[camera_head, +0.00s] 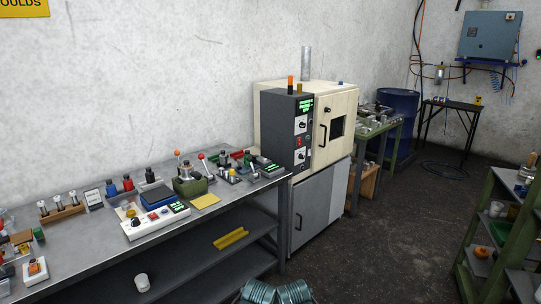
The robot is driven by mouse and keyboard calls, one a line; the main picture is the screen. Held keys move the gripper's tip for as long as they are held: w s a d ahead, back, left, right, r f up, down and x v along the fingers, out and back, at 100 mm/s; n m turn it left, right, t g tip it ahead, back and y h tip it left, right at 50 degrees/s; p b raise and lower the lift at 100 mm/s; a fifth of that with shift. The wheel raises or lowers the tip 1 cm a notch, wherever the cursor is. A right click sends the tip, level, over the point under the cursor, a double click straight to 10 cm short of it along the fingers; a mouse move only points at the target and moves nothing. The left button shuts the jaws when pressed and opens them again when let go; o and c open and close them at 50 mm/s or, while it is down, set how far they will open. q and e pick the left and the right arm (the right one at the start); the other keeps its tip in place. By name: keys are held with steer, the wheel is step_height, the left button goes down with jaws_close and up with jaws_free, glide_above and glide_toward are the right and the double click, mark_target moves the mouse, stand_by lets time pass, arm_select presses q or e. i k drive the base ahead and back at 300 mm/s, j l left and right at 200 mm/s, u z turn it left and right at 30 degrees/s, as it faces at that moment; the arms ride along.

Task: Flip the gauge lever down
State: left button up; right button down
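No gauge is clearly recognisable at this distance. On the grey workbench (85,247) at left, a small green device (190,186) carries an orange-knobbed lever (177,154) standing upright and a red-knobbed lever (201,157) tilted slightly left. I cannot tell whether either is the gauge lever. A blue drum (398,108) stands upright at the back, partly hidden by a green table. Neither of my grippers is in view.
A cream oven (270,100) on a grey cabinet (310,215) stands at the bench's right end. A green table (375,133) and a dark table (450,104) are farther back. A green shelf rack (497,240) is at right. Dark floor between them is mostly clear.

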mark_target(249, 159)
steer(key=i+u, duration=0.15)
steer(key=i, duration=0.35)
steer(key=i+l+u, duration=0.15)
steer(key=i, duration=0.3)
steer(key=i+l+u, duration=0.15)
steer(key=i, duration=0.35)
steer(key=i+l+u, duration=0.15)
steer(key=i, duration=0.35)
steer(key=i+l+u, duration=0.15)
steer(key=i+l, duration=0.2)
steer(key=i, duration=0.1)
